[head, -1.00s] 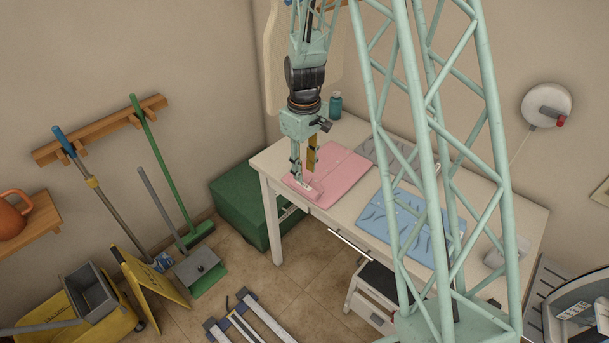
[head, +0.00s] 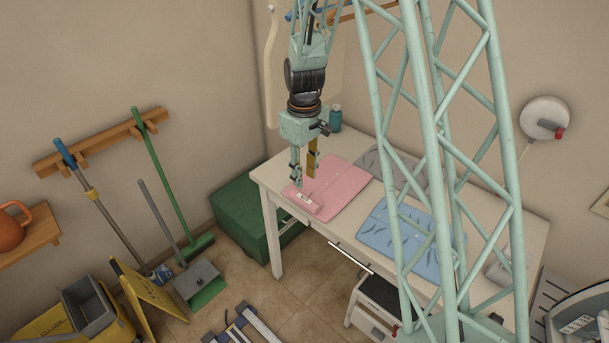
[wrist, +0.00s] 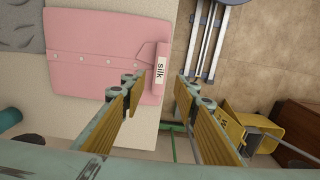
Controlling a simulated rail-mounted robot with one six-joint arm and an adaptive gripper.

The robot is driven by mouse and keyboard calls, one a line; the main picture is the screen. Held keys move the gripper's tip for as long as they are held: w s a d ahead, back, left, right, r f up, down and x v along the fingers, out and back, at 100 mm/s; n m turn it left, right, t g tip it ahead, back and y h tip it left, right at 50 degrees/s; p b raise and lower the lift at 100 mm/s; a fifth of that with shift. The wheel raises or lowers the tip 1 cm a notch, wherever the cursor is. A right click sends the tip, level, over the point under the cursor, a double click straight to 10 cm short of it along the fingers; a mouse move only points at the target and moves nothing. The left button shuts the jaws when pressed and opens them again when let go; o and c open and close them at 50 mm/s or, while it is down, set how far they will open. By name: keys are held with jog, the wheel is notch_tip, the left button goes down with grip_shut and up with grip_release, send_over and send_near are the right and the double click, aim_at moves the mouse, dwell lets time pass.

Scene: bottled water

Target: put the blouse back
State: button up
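The pink folded blouse (head: 342,186) lies flat on the white table's left part. It has a row of small buttons and a folded edge piece with a white "silk" label, seen clearly on the blouse in the wrist view (wrist: 95,50). My gripper (head: 305,182) is above the blouse's left end, near the label. Its fingers are apart with nothing between them. In the wrist view, my open gripper (wrist: 161,90) has one finger over the blouse's edge and the other beyond the table edge. The head view does not show the exact gap to the cloth.
A blue patterned folded garment (head: 398,234) and a grey one (head: 372,162) lie on the white table (head: 350,240). A teal bottle (head: 335,118) stands at the back. A green box (head: 238,215) is left of the table. A yellow sign (head: 148,292) stands on the floor.

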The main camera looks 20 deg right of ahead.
jog(key=s+a+r+m+t, duration=0.1)
jog(key=s+a+r, duration=0.1)
jog(key=s+r, duration=0.55)
jog(key=s+a+r+m, duration=0.1)
jog(key=s+r, duration=0.3)
jog(key=r, duration=0.6)
jog(key=s+a+r+m+t, duration=0.1)
jog(key=s+a+r, duration=0.1)
jog(key=s+r, duration=0.55)
jog(key=s+a+r+m+t, duration=0.1)
jog(key=s+r, duration=0.4)
jog(key=s, duration=0.6)
jog(key=s+a+r+m+t, duration=0.1)
jog(key=s+r, duration=0.4)
jog(key=s, duration=0.6)
jog(key=shift+s, duration=0.25)
jog(key=shift+r, duration=0.1)
